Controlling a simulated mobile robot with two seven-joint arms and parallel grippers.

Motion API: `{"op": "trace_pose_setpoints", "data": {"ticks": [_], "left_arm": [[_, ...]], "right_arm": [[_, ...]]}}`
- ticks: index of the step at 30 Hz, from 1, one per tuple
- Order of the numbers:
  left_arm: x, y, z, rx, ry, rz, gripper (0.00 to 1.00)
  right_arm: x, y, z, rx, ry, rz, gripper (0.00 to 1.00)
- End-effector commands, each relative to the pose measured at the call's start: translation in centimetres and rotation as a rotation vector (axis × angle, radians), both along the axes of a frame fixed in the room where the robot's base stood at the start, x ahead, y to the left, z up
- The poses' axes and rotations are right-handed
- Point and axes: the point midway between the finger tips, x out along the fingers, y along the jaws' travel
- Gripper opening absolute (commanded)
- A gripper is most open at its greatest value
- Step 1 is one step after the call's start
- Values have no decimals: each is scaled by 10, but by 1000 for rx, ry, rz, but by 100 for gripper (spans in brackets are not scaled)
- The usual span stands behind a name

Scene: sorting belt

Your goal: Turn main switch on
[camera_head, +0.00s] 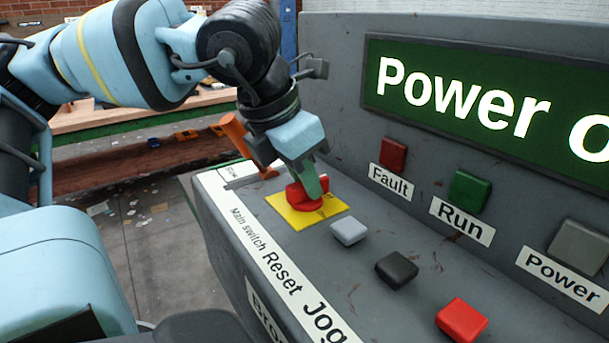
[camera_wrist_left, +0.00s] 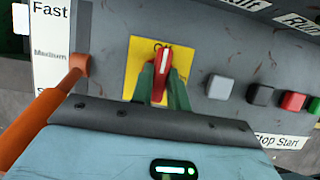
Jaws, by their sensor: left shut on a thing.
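The main switch is a red rotary knob (camera_head: 299,197) on a yellow plate (camera_head: 331,208), on the sloped grey panel. My left gripper (camera_head: 313,184) reaches down onto it from above, with green fingers. In the left wrist view the red knob (camera_wrist_left: 162,73) sits between the fingers of my left gripper (camera_wrist_left: 163,84), which is shut on it. A white mark on the knob points up toward lettering on the yellow plate (camera_wrist_left: 136,55), partly covered by the knob. The display (camera_head: 480,100) reads "Power o", cut off at the right edge. My right gripper is not in view.
An orange lever (camera_head: 236,132) stands close beside my left gripper, by the speed scale. Grey (camera_head: 349,231), black (camera_head: 397,269) and red (camera_head: 461,319) buttons lie right of the switch. Fault (camera_head: 393,154), Run (camera_head: 469,191) and Power (camera_head: 578,246) lamps are on the upright panel.

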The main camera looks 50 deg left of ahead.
Motion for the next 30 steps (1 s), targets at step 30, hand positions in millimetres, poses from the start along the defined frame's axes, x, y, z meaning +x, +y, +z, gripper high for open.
{"op": "trace_pose_setpoints", "data": {"ticks": [30], "left_arm": [[2, 3, 1, -2, -1, -817, 0]], "right_arm": [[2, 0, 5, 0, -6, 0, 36]]}}
